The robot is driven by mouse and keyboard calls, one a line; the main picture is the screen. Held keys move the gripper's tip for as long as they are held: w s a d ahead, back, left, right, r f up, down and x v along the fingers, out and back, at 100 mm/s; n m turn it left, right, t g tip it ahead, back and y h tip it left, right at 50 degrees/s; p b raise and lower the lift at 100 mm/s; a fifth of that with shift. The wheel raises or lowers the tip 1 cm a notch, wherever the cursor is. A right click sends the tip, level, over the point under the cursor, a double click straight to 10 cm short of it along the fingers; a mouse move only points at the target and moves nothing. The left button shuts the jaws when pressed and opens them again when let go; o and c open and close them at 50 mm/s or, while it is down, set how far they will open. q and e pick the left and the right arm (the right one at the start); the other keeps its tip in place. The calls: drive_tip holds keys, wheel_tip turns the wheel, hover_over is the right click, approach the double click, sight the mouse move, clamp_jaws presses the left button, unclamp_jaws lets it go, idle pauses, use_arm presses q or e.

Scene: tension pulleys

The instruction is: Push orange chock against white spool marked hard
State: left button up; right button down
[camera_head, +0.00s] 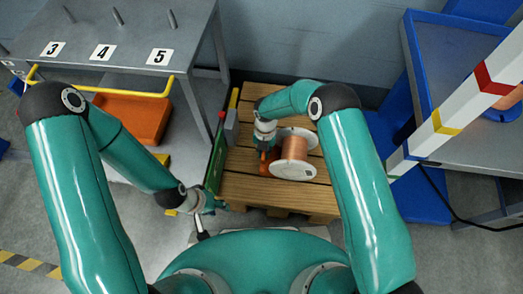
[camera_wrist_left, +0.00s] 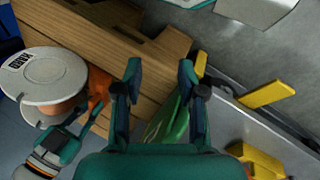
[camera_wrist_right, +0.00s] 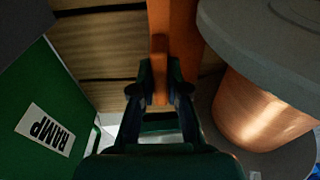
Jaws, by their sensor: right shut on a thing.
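The white spool marked HARD (camera_head: 293,157), wound with copper wire, lies on the wooden pallet; its label shows in the left wrist view (camera_wrist_left: 60,72). In the right wrist view the spool (camera_wrist_right: 265,110) is at the right. The orange chock (camera_wrist_right: 174,30) stands just left of the spool's flange; I cannot tell whether they touch. It shows partly in the left wrist view (camera_wrist_left: 98,88). My right gripper (camera_wrist_right: 160,95) points down and is shut on the chock. My left gripper (camera_wrist_left: 160,75) is open and empty, low beside the pallet's left edge.
The pallet (camera_head: 250,190) has bare boards in front. A green panel marked RAMP (camera_wrist_right: 80,95) stands along its left side. A numbered grey table (camera_head: 120,60) with an orange bin (camera_head: 130,118) is at left. A striped barrier pole (camera_head: 460,105) and blue stand are at right.

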drive_tip(key=shift+s+d, duration=0.15)
drive_tip(key=shift+d, duration=0.55)
drive_tip(key=c, duration=1.1)
unclamp_jaws()
